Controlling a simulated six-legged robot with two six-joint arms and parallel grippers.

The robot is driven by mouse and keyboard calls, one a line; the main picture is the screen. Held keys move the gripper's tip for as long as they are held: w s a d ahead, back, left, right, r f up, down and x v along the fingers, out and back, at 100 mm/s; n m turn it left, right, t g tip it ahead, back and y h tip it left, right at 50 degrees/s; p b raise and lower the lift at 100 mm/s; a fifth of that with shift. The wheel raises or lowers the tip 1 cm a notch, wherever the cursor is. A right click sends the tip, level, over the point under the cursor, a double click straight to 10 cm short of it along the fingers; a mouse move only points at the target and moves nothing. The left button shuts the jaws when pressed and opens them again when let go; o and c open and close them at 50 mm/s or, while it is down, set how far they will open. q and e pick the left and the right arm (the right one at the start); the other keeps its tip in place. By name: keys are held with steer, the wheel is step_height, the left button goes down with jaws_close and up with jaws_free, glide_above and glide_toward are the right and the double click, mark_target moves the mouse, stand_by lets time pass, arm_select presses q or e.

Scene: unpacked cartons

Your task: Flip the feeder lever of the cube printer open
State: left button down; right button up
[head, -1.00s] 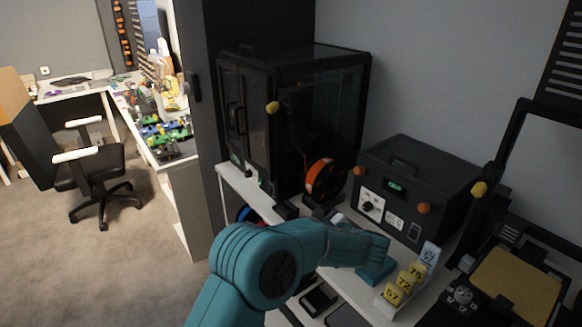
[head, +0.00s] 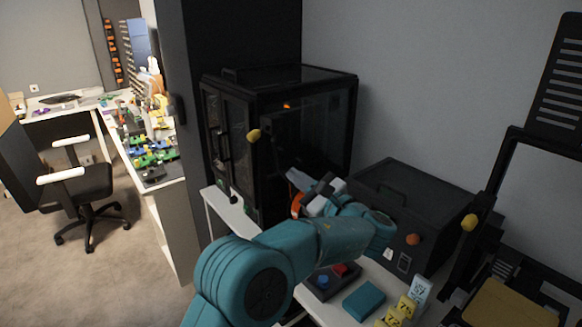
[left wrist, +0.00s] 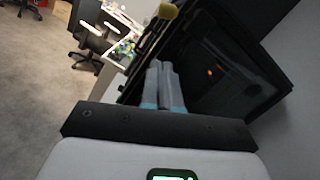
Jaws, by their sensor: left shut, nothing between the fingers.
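The cube printer (head: 305,125) is a black box with clear panels at the back of the white bench. A yellow knob (head: 254,135) on a dark bar stands out at its front corner; it looks like the feeder lever. It also shows in the left wrist view at the top (left wrist: 167,11). My left gripper (head: 292,175) is shut and empty, raised in front of the printer's side, below and right of the knob. Its fingertips (left wrist: 160,65) point toward the printer, apart from the knob. The orange spool (head: 297,205) is mostly hidden behind my gripper. My right gripper is not in view.
An open-frame printer (head: 515,305) stands at right.

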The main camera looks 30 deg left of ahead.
mark_target(258, 133)
arm_select(q)
steer(key=w+a+r+p, duration=0.2)
steer(key=a+r+p, duration=0.2)
steer(key=a, duration=0.6)
steer(key=shift+w+a, duration=0.1)
steer(key=shift+w, duration=0.05)
